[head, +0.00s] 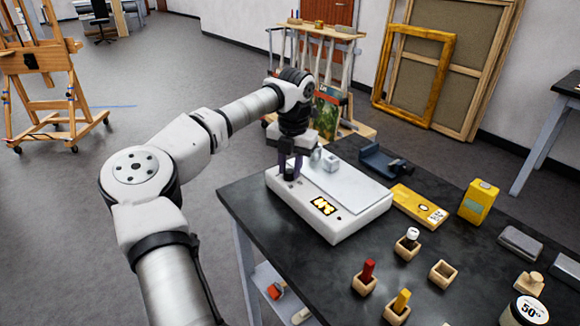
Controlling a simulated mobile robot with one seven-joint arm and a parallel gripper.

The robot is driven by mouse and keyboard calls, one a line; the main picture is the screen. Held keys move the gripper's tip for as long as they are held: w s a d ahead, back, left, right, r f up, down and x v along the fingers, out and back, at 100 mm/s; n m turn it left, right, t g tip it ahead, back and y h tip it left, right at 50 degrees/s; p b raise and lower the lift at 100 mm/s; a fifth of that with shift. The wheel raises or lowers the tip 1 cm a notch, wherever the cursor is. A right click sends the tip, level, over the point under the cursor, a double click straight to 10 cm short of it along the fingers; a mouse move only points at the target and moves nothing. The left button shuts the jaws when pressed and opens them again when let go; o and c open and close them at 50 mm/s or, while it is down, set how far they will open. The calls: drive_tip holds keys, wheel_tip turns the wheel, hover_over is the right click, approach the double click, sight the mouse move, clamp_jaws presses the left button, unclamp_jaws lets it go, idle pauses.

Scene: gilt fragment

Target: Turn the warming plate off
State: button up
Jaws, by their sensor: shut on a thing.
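The warming plate (338,222) is a white box with a pale metal top, standing on the dark table. A yellow lit display (323,206) shows on its near side; I cannot read it for sure. My gripper (290,168) points down at the left end of the plate's top. Its dark fingers are shut on a small black knob (289,176), which they partly hide. Which way the knob is turned cannot be seen. Small grey metal pieces (329,161) sit on the plate just right of the fingers.
On the dark table (320,262), a dark blue tool (385,162), a yellow flat box (419,206) and a yellow device (479,201) stand right of the plate. Small wooden holders (406,247) with coloured sticks stand in front. An easel (45,85) is at far left. Frames lean on the wall.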

drive_tip(key=shift+n, duration=0.4)
drive_tip(key=o, duration=1)
drive_tip(key=shift+r, duration=0.1)
wheel_tip(320, 180, up, 14)
drive_tip(key=b, duration=0.1)
drive_tip(key=shift+s+d, duration=0.2)
drive_tip(key=shift+d, duration=0.2)
drive_tip(key=shift+f, duration=0.2)
